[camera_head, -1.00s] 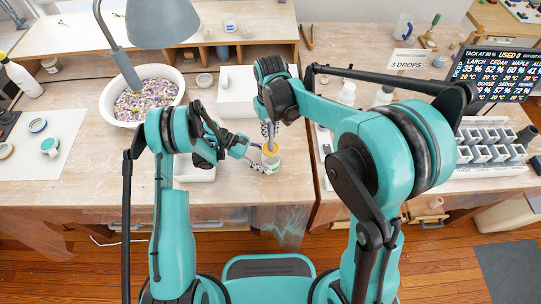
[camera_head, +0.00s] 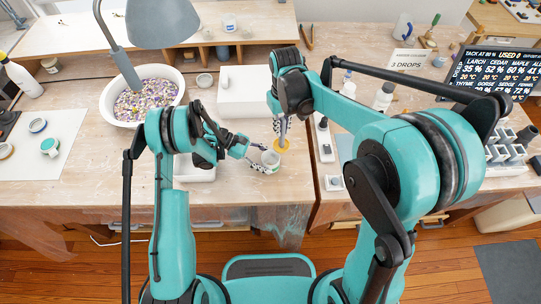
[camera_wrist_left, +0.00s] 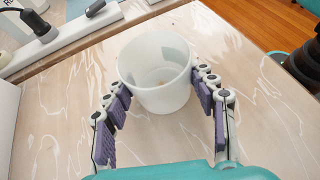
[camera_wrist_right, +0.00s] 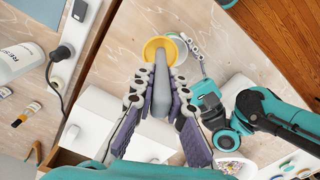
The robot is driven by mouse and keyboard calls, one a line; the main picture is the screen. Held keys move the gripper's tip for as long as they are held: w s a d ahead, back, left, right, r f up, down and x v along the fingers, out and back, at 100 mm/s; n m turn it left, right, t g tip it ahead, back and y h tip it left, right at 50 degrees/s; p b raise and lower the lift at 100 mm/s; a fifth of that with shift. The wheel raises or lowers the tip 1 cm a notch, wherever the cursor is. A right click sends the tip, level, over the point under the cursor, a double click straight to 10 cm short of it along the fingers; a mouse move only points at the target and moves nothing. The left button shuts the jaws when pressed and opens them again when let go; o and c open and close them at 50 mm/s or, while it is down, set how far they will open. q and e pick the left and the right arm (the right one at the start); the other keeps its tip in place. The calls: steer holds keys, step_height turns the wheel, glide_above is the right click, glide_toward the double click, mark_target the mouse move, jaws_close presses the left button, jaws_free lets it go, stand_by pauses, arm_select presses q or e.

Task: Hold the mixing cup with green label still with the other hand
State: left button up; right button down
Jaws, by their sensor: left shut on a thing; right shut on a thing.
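The mixing cup (camera_head: 270,160) is white, upright and open at the top, near the table's front edge. My left gripper (camera_head: 259,158) is shut on it from the left. That yellow part is just above and right of the cup in the head view, and partly hides the cup in the right wrist view.
A white block (camera_head: 245,95) stands behind the cup, and a low white tray (camera_head: 193,170) lies to its left. A bowl of coloured bits (camera_head: 146,98) is further left under the lamp (camera_head: 160,22). Bottles (camera_head: 383,96) and a 3 DROPS sign (camera_head: 408,60) stand at the right.

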steer(key=shift+s+d+r, duration=0.1)
steer(key=shift+d+r, duration=0.25)
steer(key=shift+d, duration=0.4)
steer(key=shift+d+r, duration=0.4)
steer(key=shift+d, duration=0.3)
steer(key=shift+s+d+r, duration=0.1)
steer(key=shift+d+r, duration=0.25)
steer(key=shift+d, duration=0.4)
arm_select(q)
steer(key=o, duration=1.3)
steer(key=shift+c, duration=0.2)
steer(key=v, duration=1.2)
steer(key=shift+f, duration=0.1)
arm_select(e)
steer(key=shift+w, duration=0.1)
